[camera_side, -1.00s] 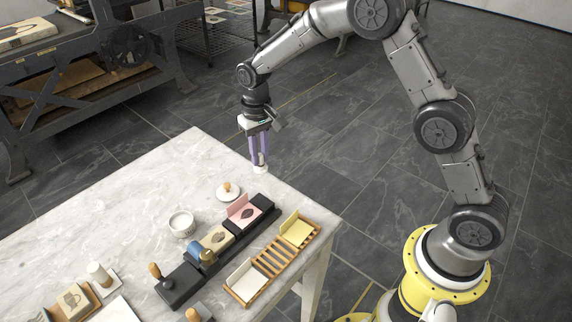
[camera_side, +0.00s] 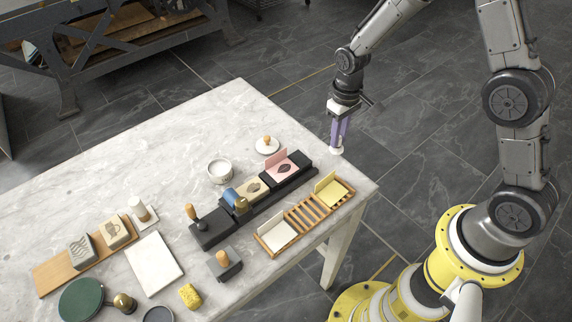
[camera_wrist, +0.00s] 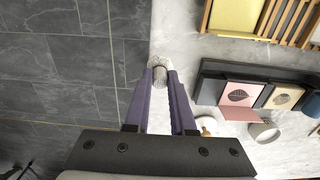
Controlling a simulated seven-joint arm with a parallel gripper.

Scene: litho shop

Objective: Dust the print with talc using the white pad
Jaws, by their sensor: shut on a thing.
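My gripper (camera_side: 339,140) is shut on a small piece with a white end, which looks like the white pad (camera_side: 337,151). In the wrist view the piece shows a grey ribbed body (camera_wrist: 160,78) between the fingertips. It appears in the air by the table's right edge. A pink sheet with a dark leaf print (camera_side: 284,168) stands folded on a long black base (camera_side: 262,198). It also shows in the wrist view (camera_wrist: 238,95). A white round bowl (camera_side: 220,171) stands behind the base, its contents unclear. A white disc with a wooden knob (camera_side: 267,146) lies beside it.
A beige printed block (camera_side: 252,187) and a blue roller (camera_side: 232,197) are on the base. A wooden slatted rack (camera_side: 304,213) holds yellow and white cards at the front. Printing blocks (camera_side: 116,232) lie at the left. The marble table's (camera_side: 180,150) back is clear.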

